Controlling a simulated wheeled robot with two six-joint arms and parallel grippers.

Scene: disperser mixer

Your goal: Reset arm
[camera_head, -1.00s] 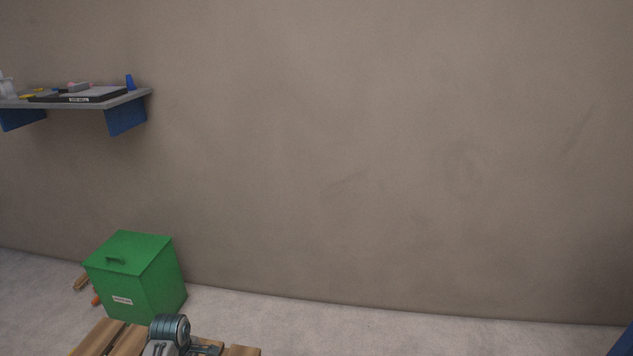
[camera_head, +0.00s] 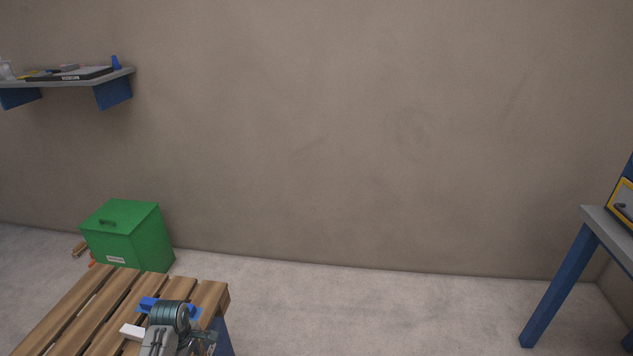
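A grey and teal ribbed arm part, which appears to be mine, shows at the bottom left of the head view, in front of the slatted wooden table (camera_head: 62,312). A darker part reaches to the right from it, low over the table's right end. It seems to belong to my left arm; no fingertips can be made out, so I cannot tell whether that gripper is open or holds anything. My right arm and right gripper are out of view.
A blue piece (camera_head: 147,303) and a white block (camera_head: 131,331) lie on the table. A green lidded bin (camera_head: 128,238) stands behind it. A wall shelf (camera_head: 120,78) hangs upper left. A blue-legged bench (camera_head: 556,290) stands at right. The floor between is clear.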

